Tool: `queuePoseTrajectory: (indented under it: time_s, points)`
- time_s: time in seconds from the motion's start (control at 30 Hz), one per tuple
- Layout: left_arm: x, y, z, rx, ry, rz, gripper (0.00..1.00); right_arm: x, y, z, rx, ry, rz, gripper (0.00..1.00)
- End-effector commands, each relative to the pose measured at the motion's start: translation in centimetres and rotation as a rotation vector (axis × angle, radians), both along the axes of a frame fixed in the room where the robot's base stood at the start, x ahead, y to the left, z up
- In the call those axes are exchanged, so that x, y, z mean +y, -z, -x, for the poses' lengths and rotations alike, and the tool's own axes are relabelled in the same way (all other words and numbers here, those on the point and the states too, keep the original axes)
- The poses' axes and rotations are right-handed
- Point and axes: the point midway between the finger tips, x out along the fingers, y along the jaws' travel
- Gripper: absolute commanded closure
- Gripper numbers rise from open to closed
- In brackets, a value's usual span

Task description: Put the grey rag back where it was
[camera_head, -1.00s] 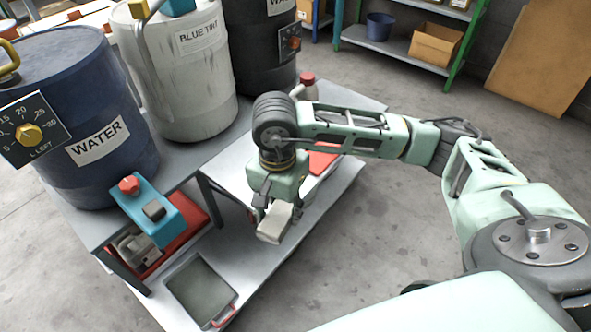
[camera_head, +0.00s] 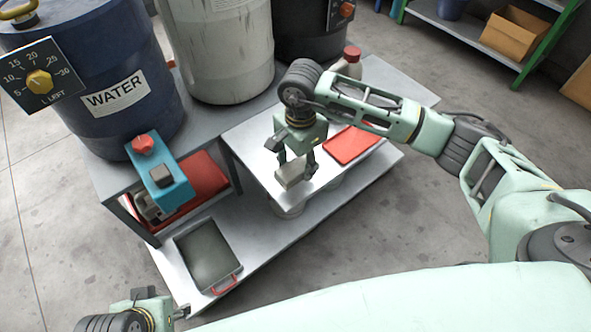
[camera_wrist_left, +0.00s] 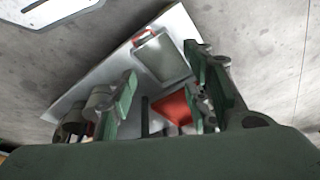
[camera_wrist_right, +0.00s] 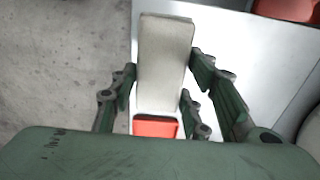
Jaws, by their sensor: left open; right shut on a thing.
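My right gripper (camera_head: 292,168) is shut on a pale grey, block-shaped folded thing (camera_head: 290,176), which I take to be the grey rag. It hangs over the front edge of the bright metal bench (camera_head: 255,140).
A red mat (camera_head: 352,144) lies on the bench, right of the right gripper. A dark tray with a red handle (camera_head: 207,252) lies on the low shelf at left.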

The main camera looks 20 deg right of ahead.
Motion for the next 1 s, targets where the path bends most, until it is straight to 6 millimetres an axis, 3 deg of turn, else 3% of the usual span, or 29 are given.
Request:
queuePoseTrajectory:
  time_s: [0.2, 0.57, 0.93, 0.97, 1.0]
  points:
    - [0.0, -1.2, 0.4, -0.008, -0.001, 0.001, 0.54, 0.6, 1.1, -1.9, -0.002, 0.001, -0.002, 0.81]
    - [0.0, -0.4, 0.4, -0.008, -0.002, 0.001, 0.54, 0.7, 5.1, -1.9, 0.001, 0.000, -0.002, 0.81]
    - [0.0, 0.0, 0.4, -0.008, -0.002, 0.001, 0.54, 0.6, 5.6, -1.9, -0.002, 0.000, -0.001, 0.81]
    - [0.0, -0.1, 0.4, -0.008, -0.002, 0.001, 0.54, 0.6, 5.5, -1.9, -0.002, 0.000, -0.001, 0.56]
    - [0.0, -0.1, 0.4, -0.008, -0.002, 0.001, 0.54, 0.6, 5.4, -1.9, -0.002, 0.000, -0.002, 0.53]
